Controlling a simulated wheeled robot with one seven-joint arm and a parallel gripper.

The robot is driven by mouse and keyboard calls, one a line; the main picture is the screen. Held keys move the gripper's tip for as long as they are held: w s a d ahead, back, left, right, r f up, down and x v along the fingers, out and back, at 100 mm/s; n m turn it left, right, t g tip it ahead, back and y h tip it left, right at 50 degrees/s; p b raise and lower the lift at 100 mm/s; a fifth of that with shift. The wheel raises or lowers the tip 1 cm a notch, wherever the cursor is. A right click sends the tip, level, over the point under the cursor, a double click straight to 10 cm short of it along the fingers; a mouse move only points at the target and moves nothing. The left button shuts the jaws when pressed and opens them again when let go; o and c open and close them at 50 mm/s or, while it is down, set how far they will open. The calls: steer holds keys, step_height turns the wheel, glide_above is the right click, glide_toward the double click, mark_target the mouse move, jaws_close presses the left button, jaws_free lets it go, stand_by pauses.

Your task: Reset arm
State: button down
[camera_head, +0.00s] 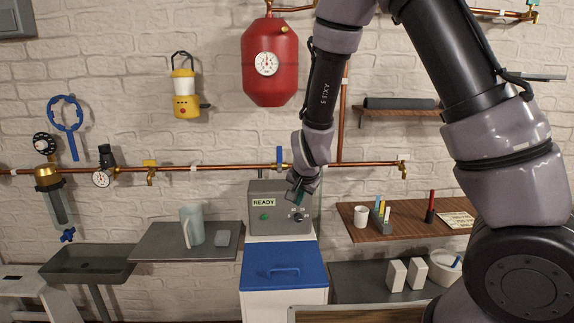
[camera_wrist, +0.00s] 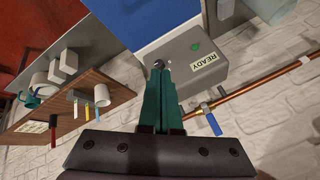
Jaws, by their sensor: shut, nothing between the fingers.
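My arm reaches down from the upper right in the head view. My gripper (camera_head: 302,192) is just in front of the right part of a grey control box (camera_head: 262,220) with a READY label, a green button and a dial. In the wrist view my gripper (camera_wrist: 160,68) shows two green fingers pressed together, with nothing between them. The fingertips overlap the small knob on the grey box (camera_wrist: 202,66); I cannot tell whether they touch it.
A copper pipe (camera_head: 230,168) with valves runs along the brick wall behind. A blue-lidded white chest (camera_head: 284,268) stands under the box. A grey shelf with a jug (camera_head: 192,226) is left; a wooden shelf with a white cup (camera_head: 361,216) is right. A red tank (camera_head: 269,75) hangs above.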

steer(key=s+d+r+y, duration=0.15)
steer(key=d+r, duration=0.45)
steer(key=r, duration=0.6)
steer(key=s+d+r+n, duration=0.1)
steer(key=s+d+r, duration=1.4)
steer(key=s+r, duration=0.2)
steer(key=shift+s+d+r+n+t+h, duration=0.2)
steer(key=shift+s+d+n+t+h, duration=0.2)
steer(key=shift+s, duration=0.35)
